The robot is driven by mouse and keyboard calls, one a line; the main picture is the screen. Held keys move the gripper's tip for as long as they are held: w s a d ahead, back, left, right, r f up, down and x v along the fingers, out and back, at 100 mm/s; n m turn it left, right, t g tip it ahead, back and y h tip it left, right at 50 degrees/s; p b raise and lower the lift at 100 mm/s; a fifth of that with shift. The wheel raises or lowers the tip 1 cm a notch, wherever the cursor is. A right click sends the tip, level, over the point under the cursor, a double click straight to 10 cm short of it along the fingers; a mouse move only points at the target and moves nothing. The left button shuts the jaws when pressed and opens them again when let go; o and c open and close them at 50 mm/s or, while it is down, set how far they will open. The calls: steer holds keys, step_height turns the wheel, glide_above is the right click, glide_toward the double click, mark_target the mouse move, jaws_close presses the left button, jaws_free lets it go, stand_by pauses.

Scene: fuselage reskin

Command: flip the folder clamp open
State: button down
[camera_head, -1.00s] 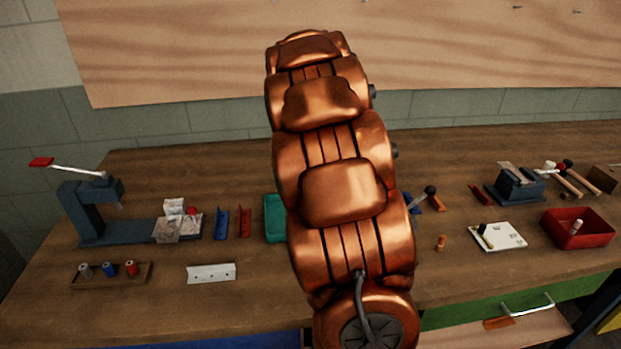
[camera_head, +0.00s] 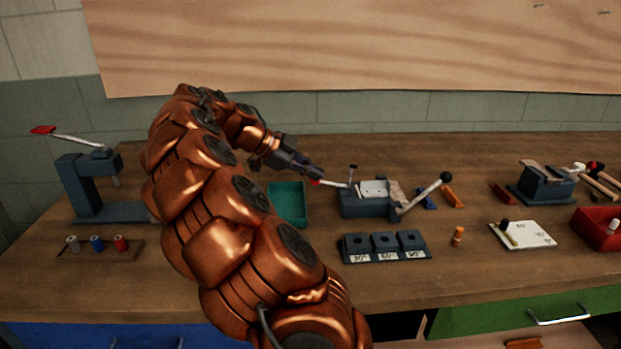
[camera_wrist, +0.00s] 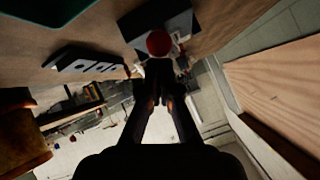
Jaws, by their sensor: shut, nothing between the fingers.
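The folder (camera_head: 364,206) is a blue-grey block on the bench, with a pale plate on top and a long lever ending in a black ball (camera_head: 446,178) on its right. Its clamp handle (camera_head: 332,184) points left with a red tip. My gripper (camera_head: 312,170) is shut and empty, just by that red tip. In the wrist view the red knob (camera_wrist: 158,43) appears right ahead of my fingertips (camera_wrist: 158,88). I cannot tell whether they touch it. The knob hides part of the folder body (camera_wrist: 185,28) behind it.
A teal tray (camera_head: 290,218) lies left of the folder, below my forearm. A three-hole angle block (camera_head: 385,258) stands in front of it, with an orange piece (camera_head: 458,236) to the right. A press (camera_head: 82,190) stands at the left. A plywood panel (camera_head: 350,45) is behind the bench.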

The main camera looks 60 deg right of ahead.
steer(key=shift+w+a+f+b, duration=0.1)
steer(key=shift+f+b, duration=0.1)
steer(key=shift+b, duration=0.1)
stand_by(0.4)
steer(key=w+a+r+p, duration=0.1)
steer(key=w+a+r, duration=0.2)
steer(key=a+r, duration=0.3)
steer(key=shift+r+p, duration=0.4)
steer(key=shift+r, duration=1.35)
steer(key=shift+w, duration=0.1)
